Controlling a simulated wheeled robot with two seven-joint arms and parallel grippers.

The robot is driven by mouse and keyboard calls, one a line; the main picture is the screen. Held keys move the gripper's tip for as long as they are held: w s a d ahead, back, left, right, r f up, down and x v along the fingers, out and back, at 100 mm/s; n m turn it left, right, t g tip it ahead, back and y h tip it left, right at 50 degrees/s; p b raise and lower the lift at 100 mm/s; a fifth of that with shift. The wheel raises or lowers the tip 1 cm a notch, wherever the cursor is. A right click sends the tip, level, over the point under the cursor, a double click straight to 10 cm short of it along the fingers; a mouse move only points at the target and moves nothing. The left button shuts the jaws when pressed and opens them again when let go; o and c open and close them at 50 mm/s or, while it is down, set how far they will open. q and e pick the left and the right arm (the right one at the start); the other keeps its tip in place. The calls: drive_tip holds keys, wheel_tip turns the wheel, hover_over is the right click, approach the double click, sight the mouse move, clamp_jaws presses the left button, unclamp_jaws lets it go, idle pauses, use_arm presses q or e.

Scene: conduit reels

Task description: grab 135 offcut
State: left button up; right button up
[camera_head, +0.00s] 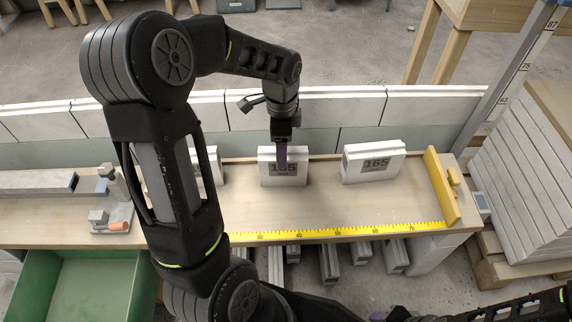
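Three pale blocks with dark number labels stand upright on the wooden bench (330,205). The right block (375,162) reads 165. The middle block (268,168) has a label whose middle digit is partly covered by my gripper, so I cannot read it surely. The left block (212,165) is mostly hidden behind my arm, label unseen. My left gripper (281,155) points down at the middle block, with a finger in front of its label. I cannot tell whether it is closed on it. My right gripper (382,315) is partly visible at the bottom edge, its fingers unclear.
A yellow ruler (340,232) runs along the front edge to a yellow stop (440,186). A grey conduit (38,183) and clamp (112,212) lie left. A green bin (85,290) is below. A low white wall (340,108) stands behind, stacked panels (530,165) right.

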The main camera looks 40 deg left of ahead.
sight(295, 174)
use_arm(q)
drive_tip(key=shift+f+b, duration=0.4)
drive_tip(key=shift+f, duration=0.95)
drive_tip(key=f+b, duration=0.2)
drive_tip(key=f, duration=0.2)
drive_tip(key=shift+d, duration=0.2)
drive_tip(key=shift+f, duration=0.6)
clamp_jaws()
